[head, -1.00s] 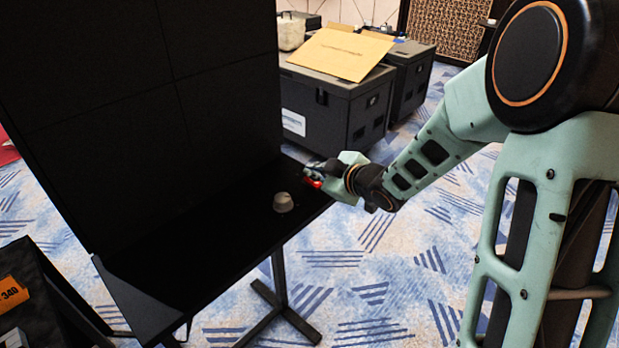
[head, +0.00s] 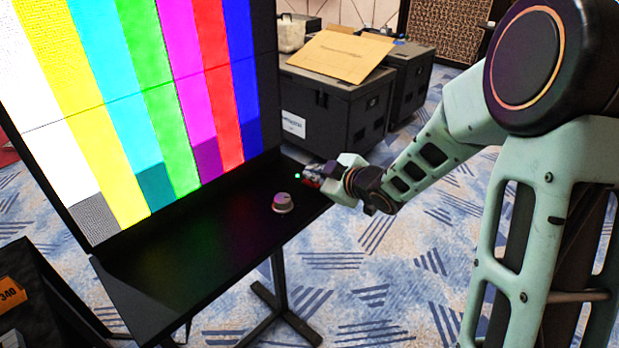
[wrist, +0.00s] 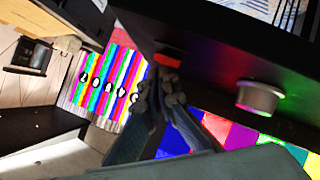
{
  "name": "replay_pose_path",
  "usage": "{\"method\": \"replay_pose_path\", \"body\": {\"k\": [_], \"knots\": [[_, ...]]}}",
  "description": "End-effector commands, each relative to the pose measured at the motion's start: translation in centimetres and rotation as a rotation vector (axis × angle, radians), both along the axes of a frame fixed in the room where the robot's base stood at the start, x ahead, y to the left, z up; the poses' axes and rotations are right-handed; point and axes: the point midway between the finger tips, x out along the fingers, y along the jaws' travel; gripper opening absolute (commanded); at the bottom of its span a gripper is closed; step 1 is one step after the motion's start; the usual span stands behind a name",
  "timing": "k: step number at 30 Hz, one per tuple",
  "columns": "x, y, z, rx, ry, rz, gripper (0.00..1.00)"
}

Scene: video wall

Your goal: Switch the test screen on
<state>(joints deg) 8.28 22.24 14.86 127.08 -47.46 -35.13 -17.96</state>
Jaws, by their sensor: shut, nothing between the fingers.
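The test screen (head: 160,90) is lit at the left of the head view, showing bright vertical colour bars across its tiles. A dark shelf (head: 190,255) stands in front of it, with a small glowing green spot (head: 297,176) near its far right end. My gripper (head: 312,178) is at that end, its fingers partly blurred into the dark shelf. In the wrist view my gripper (wrist: 165,98) is shut and empty, its fingertips close to a red switch-like part (wrist: 168,61) on a dark panel. I cannot tell whether they touch it.
A grey round knob (head: 283,203) sits on the shelf, left of my gripper; it also shows in the wrist view (wrist: 258,97). Black cases (head: 335,115) with a cardboard sheet (head: 340,54) stand behind. Patterned carpet at the right is clear.

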Motion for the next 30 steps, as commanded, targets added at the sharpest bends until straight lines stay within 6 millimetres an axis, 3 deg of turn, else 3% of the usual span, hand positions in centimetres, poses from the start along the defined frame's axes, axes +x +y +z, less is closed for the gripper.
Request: {"method": "replay_pose_path", "body": {"k": [14,25,30], "knots": [[-0.3,-0.4,1.6,0.0,0.0,0.0,0.0],[-0.3,-0.4,1.7,0.0,0.0,0.0,0.0],[-0.5,-0.7,2.9,-0.001,-0.001,0.0,0.0]]}}
